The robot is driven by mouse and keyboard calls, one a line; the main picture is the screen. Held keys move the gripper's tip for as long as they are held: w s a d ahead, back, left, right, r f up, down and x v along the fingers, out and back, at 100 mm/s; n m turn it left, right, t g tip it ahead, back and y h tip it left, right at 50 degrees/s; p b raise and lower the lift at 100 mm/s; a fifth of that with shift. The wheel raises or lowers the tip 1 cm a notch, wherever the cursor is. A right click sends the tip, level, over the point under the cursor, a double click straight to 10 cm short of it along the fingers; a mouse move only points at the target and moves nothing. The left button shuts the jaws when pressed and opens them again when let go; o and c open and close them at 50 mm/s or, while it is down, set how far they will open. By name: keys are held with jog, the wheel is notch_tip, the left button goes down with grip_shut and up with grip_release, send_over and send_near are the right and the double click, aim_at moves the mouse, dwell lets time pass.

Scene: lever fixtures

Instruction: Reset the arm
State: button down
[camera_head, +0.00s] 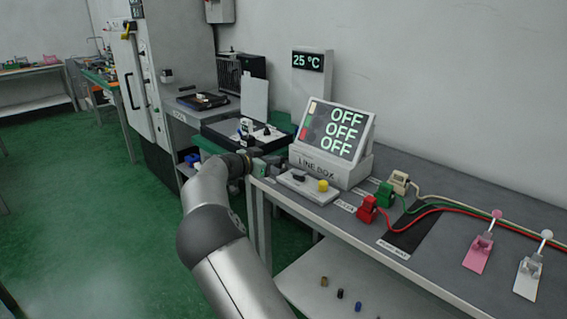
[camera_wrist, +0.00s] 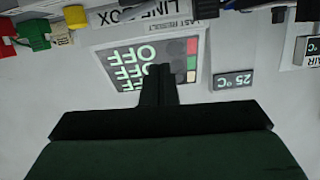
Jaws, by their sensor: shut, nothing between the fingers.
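My arm (camera_head: 210,210) reaches up from the bottom of the head view to the left end of the grey bench. My gripper (camera_wrist: 160,70) shows in the wrist view with its two dark fingers together and nothing between them. In the head view, its fingers are too small and dark to make out. The wrist view is upside down. Beyond the fingers is the line box display (camera_wrist: 145,52), which reads OFF on three lines. The same line box (camera_head: 333,140) stands on the bench in the head view. The fingers appear apart from it.
A grey plate with a yellow button (camera_head: 323,186) lies before the box. Red (camera_head: 367,209), green (camera_head: 384,194) and beige (camera_head: 399,182) plugs with cables sit to the right. Pink (camera_head: 478,252) and white (camera_head: 529,275) lever fixtures stand at the right. A 25 °C display (camera_head: 308,61) is behind.

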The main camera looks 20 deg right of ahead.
jog(key=shift+v, duration=0.85)
jog(key=s+d+r+n+g+y+p, duration=0.1)
jog(key=s+d+n+g+y+p, duration=0.15)
jog(key=s, duration=0.75)
jog(key=s+d+r+n+g+y+p, duration=0.1)
jog(key=s+d+g+y+p, duration=0.25)
jog(key=s, duration=0.65)
jog(key=s+a+n+y+p, duration=0.2)
jog(key=s+a+n, duration=0.1)
jog(key=s, duration=0.7)
jog(key=s+a+r+n+y+p, duration=0.1)
jog(key=s+a+n+y+p, duration=0.1)
jog(key=s, duration=0.9)
jog(key=s+a+n+g+y+p, duration=0.1)
jog(key=s+a+n+y+p, duration=0.1)
jog(key=s+a, duration=0.4)
jog(key=s+n+y, duration=0.1)
jog(key=s+n, duration=0.1)
jog(key=s, duration=0.2)
jog(key=shift+r+n+p, duration=0.35)
jog(key=shift+s+d, duration=0.1)
